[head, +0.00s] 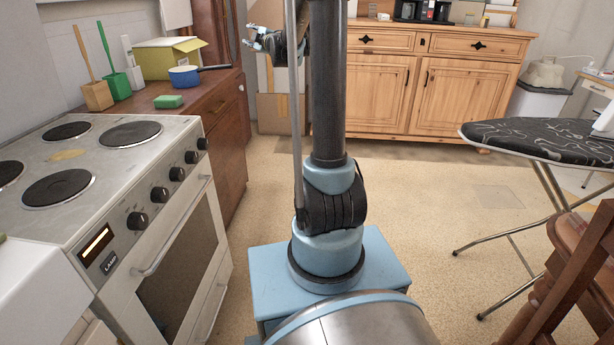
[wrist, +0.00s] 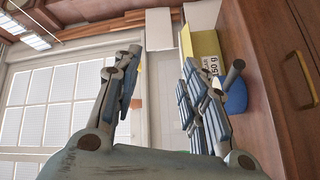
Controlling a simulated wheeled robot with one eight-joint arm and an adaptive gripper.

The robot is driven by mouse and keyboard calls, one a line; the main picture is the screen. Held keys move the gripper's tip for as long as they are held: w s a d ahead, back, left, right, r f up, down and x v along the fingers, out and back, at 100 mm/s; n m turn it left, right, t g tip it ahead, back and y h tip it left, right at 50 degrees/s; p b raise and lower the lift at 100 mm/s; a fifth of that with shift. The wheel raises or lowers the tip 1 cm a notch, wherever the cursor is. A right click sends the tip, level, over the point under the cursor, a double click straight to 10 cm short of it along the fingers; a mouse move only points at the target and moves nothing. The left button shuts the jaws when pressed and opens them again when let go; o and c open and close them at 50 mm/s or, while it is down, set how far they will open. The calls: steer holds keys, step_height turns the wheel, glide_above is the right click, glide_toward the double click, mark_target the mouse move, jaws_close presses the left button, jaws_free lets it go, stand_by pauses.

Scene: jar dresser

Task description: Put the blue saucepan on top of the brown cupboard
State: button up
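The blue saucepan (head: 184,77), with a white rim and a dark handle pointing right, stands upright on the reddish-brown cupboard (head: 222,105) beside the stove. My gripper (head: 262,40) is in the air to the right of the saucepan, apart from it in the head view. In the wrist view my gripper (wrist: 162,98) has its fingers spread with nothing between them. The saucepan (wrist: 236,97) shows there partly hidden behind the right finger. The cupboard's brown front (wrist: 268,60) fills the right side of that view.
A yellow box (head: 166,58), a green sponge (head: 168,102), and green and wooden utensil holders (head: 117,85) share the cupboard top. The stove (head: 110,190) is in front. A light wooden cabinet (head: 385,90) stands behind, an ironing board (head: 550,140) at right. Floor between is clear.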

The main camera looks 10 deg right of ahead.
steer(key=s+d+f+m+g+h, duration=0.1)
steer(key=s+d+m+g+h, duration=0.1)
steer(key=s+d+m+h, duration=1)
steer(key=s+d+f+m+g+y, duration=0.1)
steer(key=s+d+f+g, duration=0.15)
steer(key=s, duration=0.35)
steer(key=s+d+f+m+g, duration=0.1)
steer(key=s+f, duration=0.3)
steer(key=s, duration=0.3)
steer(key=s+a+f+m+g+y, duration=0.1)
steer(key=s+a+f+g, duration=0.1)
steer(key=s+f, duration=0.5)
steer(key=s+a+f+m+g+y, duration=0.1)
steer(key=s+f+g, duration=0.3)
steer(key=s+f, duration=0.4)
steer(key=s+a+f+m+g+y, duration=0.1)
steer(key=s+a+f+g+y, duration=0.2)
steer(key=s+f, duration=0.5)
steer(key=s+a+g, duration=0.1)
steer(key=s, duration=1)
steer(key=shift+f, duration=0.2)
steer(key=shift+a, duration=0.1)
steer(key=shift+w+f, duration=0.2)
steer(key=shift+w, duration=0.35)
